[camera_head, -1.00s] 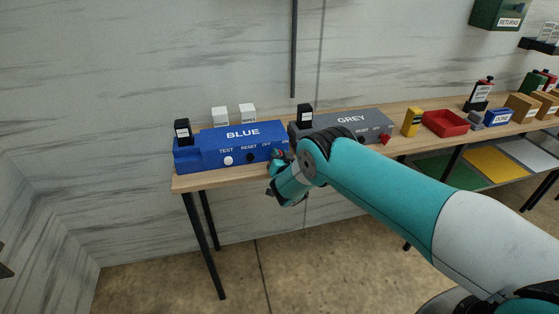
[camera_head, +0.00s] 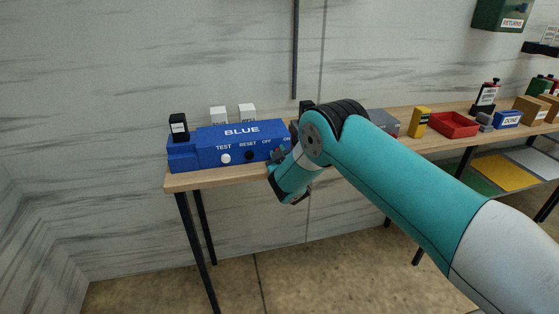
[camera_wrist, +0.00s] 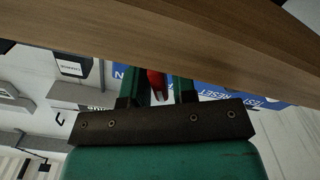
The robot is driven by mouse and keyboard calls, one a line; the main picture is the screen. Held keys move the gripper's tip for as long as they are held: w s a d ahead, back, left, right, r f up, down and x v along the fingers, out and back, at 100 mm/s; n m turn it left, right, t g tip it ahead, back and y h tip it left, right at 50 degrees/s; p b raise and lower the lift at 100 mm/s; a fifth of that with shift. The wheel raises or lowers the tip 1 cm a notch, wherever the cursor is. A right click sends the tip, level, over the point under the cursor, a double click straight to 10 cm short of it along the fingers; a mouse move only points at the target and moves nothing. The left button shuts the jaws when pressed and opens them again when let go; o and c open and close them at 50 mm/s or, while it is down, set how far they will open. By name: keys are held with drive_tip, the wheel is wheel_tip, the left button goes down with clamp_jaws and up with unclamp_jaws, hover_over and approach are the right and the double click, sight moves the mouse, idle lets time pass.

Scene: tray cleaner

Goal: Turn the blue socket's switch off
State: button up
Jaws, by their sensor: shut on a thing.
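The blue socket (camera_head: 205,150) sits on the left end of the wooden table, with TEST, RESET, OFF and ON lettered on its front. My gripper (camera_head: 277,158) is at the right part of that front, by the OFF and ON marks. In the wrist view the socket's blue face (camera_wrist: 212,90) shows upside down behind the fingers. A red switch lever (camera_wrist: 157,82) stands between the two green fingers of my gripper (camera_wrist: 157,90), which is shut on it. The lever's exact position between OFF and ON is hidden in the head view by my gripper.
The wooden table edge (camera_wrist: 120,38) crosses close above the fingers in the wrist view. The grey socket (camera_head: 382,122) is mostly hidden behind my arm. A yellow block (camera_head: 420,122) and red tray (camera_head: 453,124) stand to the right. The floor in front is clear.

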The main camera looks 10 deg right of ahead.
drive_tip(key=shift+n+b, duration=0.35)
drive_tip(key=shift+n, duration=0.15)
drive_tip(key=o, duration=0.7)
drive_tip(key=s+b, duration=1.7)
drive_tip(key=shift+s, duration=0.2)
